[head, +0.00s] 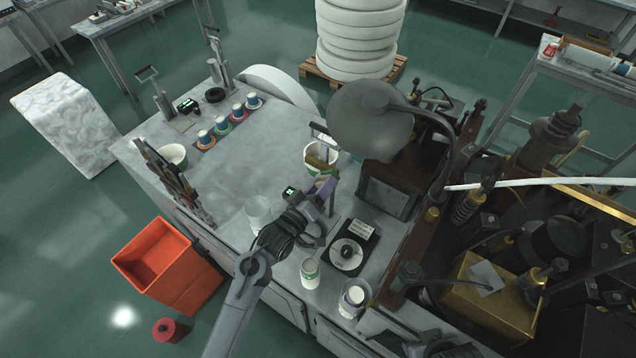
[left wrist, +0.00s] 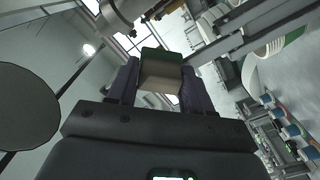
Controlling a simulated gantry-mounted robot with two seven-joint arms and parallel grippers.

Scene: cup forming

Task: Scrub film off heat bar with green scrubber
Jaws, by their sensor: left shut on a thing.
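My left gripper (head: 326,188) reaches in from the bottom of the head view, its purple fingers above the worktable. In the left wrist view the purple fingers (left wrist: 160,85) are shut on the green scrubber (left wrist: 163,70), a block with a green face and a tan body. In that view a grey metal bar (left wrist: 235,35) runs behind the scrubber to the upper right; I cannot tell whether it is the heat bar or whether the scrubber touches it. No film can be made out. My right gripper is not in view.
A white tub (head: 334,153) stands just beyond the gripper. A clear cup (head: 258,213), a black scale (head: 346,252) and a green-white cup (head: 310,273) are close to my arm. Several small cups stand at the back left of the worktable (head: 235,170). Dark machinery (head: 390,190) fills the right.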

